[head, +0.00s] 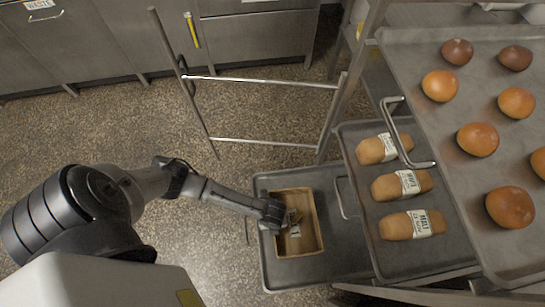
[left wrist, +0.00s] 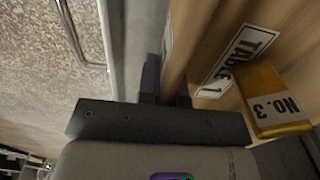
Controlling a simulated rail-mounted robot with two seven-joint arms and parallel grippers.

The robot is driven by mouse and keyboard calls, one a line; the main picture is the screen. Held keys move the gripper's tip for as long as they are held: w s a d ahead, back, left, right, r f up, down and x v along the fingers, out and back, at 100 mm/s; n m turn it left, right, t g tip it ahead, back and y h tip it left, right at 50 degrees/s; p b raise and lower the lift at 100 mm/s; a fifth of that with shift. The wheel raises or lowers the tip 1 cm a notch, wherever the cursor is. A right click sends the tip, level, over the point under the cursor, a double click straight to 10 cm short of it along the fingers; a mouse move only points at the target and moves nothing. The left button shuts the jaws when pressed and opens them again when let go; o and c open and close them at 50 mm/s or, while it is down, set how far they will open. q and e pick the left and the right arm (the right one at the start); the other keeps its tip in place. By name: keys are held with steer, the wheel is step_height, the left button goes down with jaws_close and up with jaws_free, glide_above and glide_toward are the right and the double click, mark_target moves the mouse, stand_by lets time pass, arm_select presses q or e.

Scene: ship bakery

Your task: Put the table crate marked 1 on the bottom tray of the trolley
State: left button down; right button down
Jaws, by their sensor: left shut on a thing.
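The wooden table crate (head: 317,222) is a shallow open box. It appears over the lowest, pulled-out tray (head: 345,262) of the trolley, inside the tray's rim; whether it rests fully on the tray I cannot tell. My left gripper (head: 281,215) is at the crate's left side, shut on its wall. My fingertips partly hide the wall. My right gripper is not in view.
A middle tray (head: 385,265) with wrapped loaves (head: 402,184) and a top tray (head: 440,185) with several buns (head: 478,139) stick out above and to the right. The trolley's open barred frame (head: 262,82) stands behind. Cabinets (head: 250,40) line the back; speckled floor lies between.

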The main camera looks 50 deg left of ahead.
arm_select(q)
steer(key=shift+f+b, duration=1.6)
steer(key=shift+f, duration=0.55)
steer(key=shift+a+r, duration=0.1)
steer(key=shift+r, duration=0.05)
steer(key=c, duration=1.7)
jaws_free()
steer(key=shift+f, duration=0.2)
steer(key=shift+c, duration=0.2)
steer(key=o, duration=0.5)
steer(key=shift+c, duration=0.2)
